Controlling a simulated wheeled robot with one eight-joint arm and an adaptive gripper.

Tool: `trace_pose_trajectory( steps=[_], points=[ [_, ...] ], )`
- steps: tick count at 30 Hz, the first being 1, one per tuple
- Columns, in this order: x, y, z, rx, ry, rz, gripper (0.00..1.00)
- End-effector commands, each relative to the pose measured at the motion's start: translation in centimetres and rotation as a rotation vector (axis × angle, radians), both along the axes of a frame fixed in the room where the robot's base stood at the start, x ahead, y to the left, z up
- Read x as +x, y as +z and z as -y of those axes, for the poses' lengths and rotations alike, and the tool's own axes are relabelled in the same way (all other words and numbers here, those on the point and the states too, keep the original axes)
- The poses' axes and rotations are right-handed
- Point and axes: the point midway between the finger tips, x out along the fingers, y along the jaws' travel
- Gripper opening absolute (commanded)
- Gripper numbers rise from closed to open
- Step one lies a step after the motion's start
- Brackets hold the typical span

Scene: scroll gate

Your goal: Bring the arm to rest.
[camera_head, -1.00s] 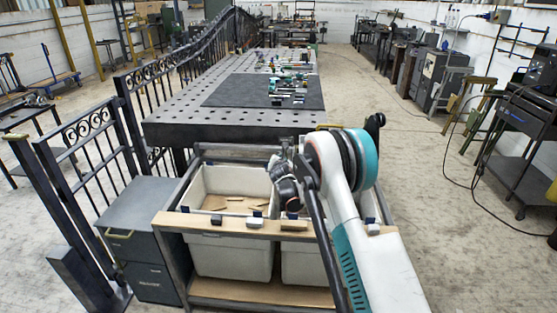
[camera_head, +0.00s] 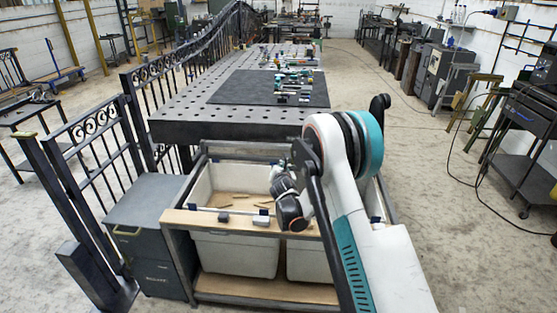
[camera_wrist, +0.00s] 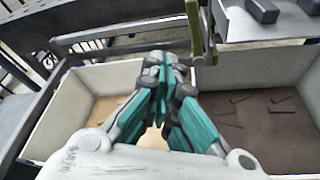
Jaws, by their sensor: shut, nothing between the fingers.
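My gripper (camera_wrist: 165,72) shows in the wrist view with its teal and grey fingers closed together and nothing between them. It is above two pale bins, with the left bin (camera_wrist: 76,106) and the right bin (camera_wrist: 262,68) on either side below it. In the head view my arm's dark wrist is low over the front of the bin stand, by its wooden ledge (camera_head: 200,222). The fingers cannot be made out in that view.
A grey cabinet (camera_head: 150,201) and an iron gate (camera_head: 95,150) stand left of the bin stand. A perforated table (camera_head: 180,112) with a dark mat (camera_head: 240,88) lies beyond. An olive upright piece (camera_wrist: 195,32) shows close to the fingertips in the wrist view. Open floor lies right.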

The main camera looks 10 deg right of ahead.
Motion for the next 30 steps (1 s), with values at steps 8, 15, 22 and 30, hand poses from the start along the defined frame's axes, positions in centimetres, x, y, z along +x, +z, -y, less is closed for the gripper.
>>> trace_pose_trajectory(
  steps=[8, 15, 22, 30],
  points=[
    [-1.7, 0.0, 0.1, 0.0, -0.001, 0.0, 0.0],
    [-1.7, 0.0, 0.1, 0.0, -0.001, 0.0, 0.0],
    [-2.4, 2.3, 0.4, 0.085, -0.035, -0.006, 0.0],
    [-6.5, 10.3, 1.1, 0.426, -0.185, -0.025, 0.0]
  ],
)
